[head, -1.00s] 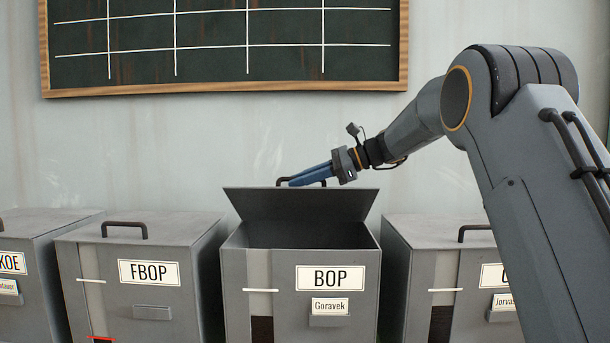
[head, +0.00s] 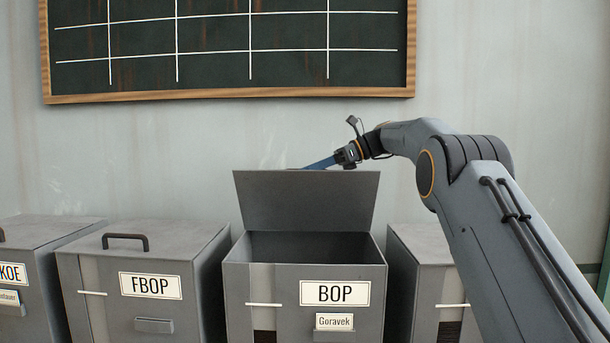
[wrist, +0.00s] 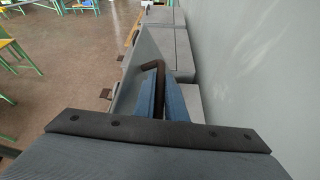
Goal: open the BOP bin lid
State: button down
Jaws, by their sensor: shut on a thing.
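The BOP bin (head: 295,318) is a grey box with a BOP label and a Goravek card on its front. Its lid (head: 306,202) stands raised, nearly upright, at the back edge, and the dark inside shows below it. My gripper (head: 318,163) reaches behind the top edge of the lid, so its fingertips are hidden in the head view. In the wrist view the blue fingers (wrist: 160,98) are shut on the dark lid handle (wrist: 157,72), with the lid panel (wrist: 141,63) just to its left.
The FBOP bin (head: 140,250) with a closed lid stands to the left, beside another closed bin (head: 32,240). A bin (head: 420,245) at the right is partly hidden by my arm. A wall with a chalkboard (head: 230,50) is close behind.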

jog(key=shift+w+r, duration=0.1)
jog(key=shift+w, duration=0.4)
dwell(0.3)
jog(key=c, duration=2.1)
grip_release()
jog(key=shift+s, duration=0.15)
